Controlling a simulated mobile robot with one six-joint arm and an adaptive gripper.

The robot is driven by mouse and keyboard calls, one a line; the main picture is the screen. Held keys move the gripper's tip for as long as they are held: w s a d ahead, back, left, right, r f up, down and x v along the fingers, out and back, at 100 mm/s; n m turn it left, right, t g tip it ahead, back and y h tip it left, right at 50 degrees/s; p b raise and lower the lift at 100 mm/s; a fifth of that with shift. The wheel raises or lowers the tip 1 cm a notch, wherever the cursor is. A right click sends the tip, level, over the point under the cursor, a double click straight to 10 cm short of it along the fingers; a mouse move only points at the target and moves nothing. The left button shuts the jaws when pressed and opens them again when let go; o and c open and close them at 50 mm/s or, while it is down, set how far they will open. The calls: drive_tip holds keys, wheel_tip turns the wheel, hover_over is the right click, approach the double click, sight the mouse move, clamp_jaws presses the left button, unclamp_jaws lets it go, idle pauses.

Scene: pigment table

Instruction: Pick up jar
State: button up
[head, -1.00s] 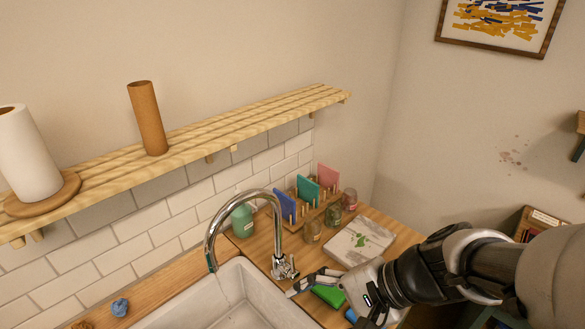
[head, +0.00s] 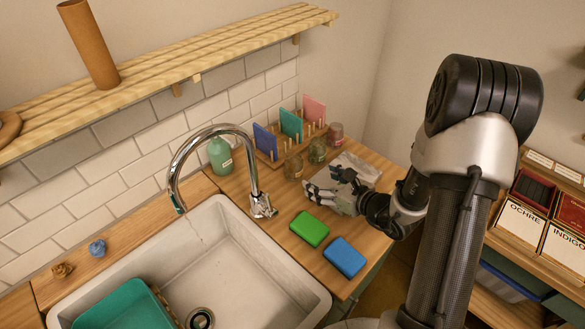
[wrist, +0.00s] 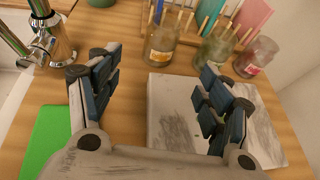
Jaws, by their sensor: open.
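Three small glass jars stand in a row at the back of the wooden counter. The amber jar (head: 292,168) is nearest the tap, the greenish jar (head: 318,150) is in the middle and the reddish jar (head: 336,133) is farthest. In the wrist view the amber jar (wrist: 162,45) shows beyond the gap between my fingers, with the greenish jar (wrist: 213,50) and reddish jar (wrist: 256,58) to its right. My gripper (wrist: 158,78) is open and empty, over the marble slab and short of the jars. It also shows in the head view (head: 326,184).
A pale slab (head: 355,168) lies under my gripper. A peg rack (head: 268,157) with coloured panels stands behind the jars. The tap (head: 260,190) and sink (head: 235,225) are to the left, with a green jar-like bottle (head: 221,157). Green (head: 309,229) and blue (head: 345,256) blocks lie in front.

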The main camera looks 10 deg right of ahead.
sight(300, 170)
drive_tip(key=b+x, duration=0.3)
drive_tip(key=x, duration=1)
drive_tip(key=shift+f, duration=0.1)
drive_tip(key=c, duration=1.2)
